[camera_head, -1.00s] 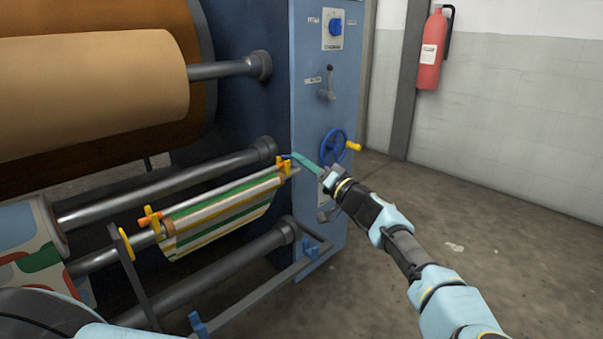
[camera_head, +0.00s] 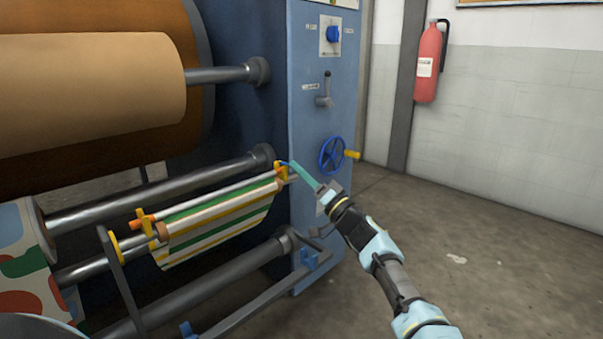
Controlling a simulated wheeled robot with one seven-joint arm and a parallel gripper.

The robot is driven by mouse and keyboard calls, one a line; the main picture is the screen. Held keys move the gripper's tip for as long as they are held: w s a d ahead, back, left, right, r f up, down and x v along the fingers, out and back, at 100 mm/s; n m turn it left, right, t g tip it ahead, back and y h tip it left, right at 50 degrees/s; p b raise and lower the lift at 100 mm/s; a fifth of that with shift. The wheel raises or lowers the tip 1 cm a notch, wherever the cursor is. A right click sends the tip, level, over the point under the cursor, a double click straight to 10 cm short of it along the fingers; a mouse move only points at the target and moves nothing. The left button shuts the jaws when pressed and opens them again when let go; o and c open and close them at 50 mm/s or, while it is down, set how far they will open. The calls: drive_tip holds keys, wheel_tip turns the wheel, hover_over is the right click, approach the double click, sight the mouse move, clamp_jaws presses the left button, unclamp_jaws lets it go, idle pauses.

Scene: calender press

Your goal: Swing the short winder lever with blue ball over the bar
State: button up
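My gripper (camera_head: 299,173) has teal fingers and reaches up and left from the lower right. Its tips are at the right end of the striped roll (camera_head: 215,228), close to an orange-yellow clamp (camera_head: 281,171). A small blue spot (camera_head: 283,162) shows right at the fingertips. It may be the blue ball of the short lever, but it is too small to be sure, and the lever's arm is not clear. The bar (camera_head: 230,192) runs along the top of the striped cloth. The fingers look close together; I cannot tell whether they hold anything.
A blue handwheel (camera_head: 332,155) with a yellow knob and a grey lever (camera_head: 325,90) are on the blue panel (camera_head: 305,120) behind my gripper. Floor to the right is open.

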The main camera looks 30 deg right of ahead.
drive_tip(key=o, duration=0.3)
drive_tip(key=shift+o, duration=0.2)
drive_tip(key=p+v, duration=0.4)
drive_tip(key=v, duration=0.6)
drive_tip(key=shift+s+f, duration=0.15)
drive_tip(key=shift+s, duration=0.2)
drive_tip(key=shift+d, duration=0.15)
